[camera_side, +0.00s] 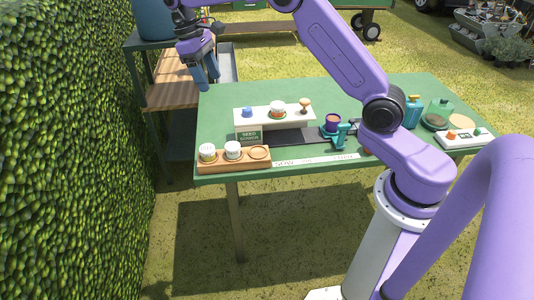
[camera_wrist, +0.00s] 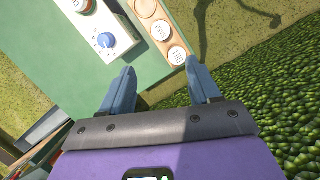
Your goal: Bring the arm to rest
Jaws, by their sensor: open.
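My gripper (camera_side: 206,76) hangs above and beyond the far left corner of the green table (camera_side: 340,92) in the side view, clear of everything. Its two blue fingers also show in the wrist view (camera_wrist: 160,88), spread apart with nothing between them. The purple arm reaches across above the table from the right.
A wooden holder (camera_side: 235,166) with white-topped jars stands at the table's front left. A leafy hedge (camera_side: 70,150) rises at left; a blue container (camera_side: 155,20) stands near my gripper.

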